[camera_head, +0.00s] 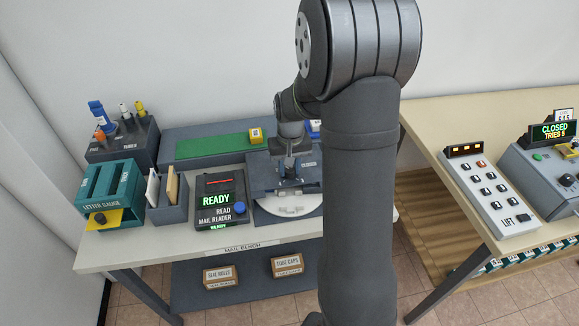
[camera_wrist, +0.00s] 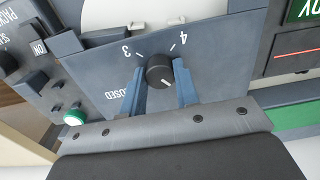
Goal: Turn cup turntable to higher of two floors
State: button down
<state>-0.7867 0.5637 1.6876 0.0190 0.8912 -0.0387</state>
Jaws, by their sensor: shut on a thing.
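The cup turntable is a white disc (camera_head: 290,205) at the front of a grey-blue unit on the mail bench; its edge also shows at the top of the wrist view (camera_wrist: 115,14). A black dial knob (camera_wrist: 160,70) sits on the unit's panel, with marks 3 and 4 and a partly hidden "CLOSED" label around it. My gripper (camera_wrist: 165,95) is shut on the knob, with a blue finger on each side. In the head view my gripper (camera_head: 290,180) hides the knob.
The mail reader (camera_head: 217,200) shows READY left of the turntable unit. A green button (camera_wrist: 75,116) and a switch marked ON sit beside the dial. A lift keypad (camera_head: 490,190) with an unreadable orange display and a console (camera_head: 552,132) reading CLOSED, TRIES 5 stand on the right table.

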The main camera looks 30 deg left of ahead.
jog(key=shift+m, duration=17.3)
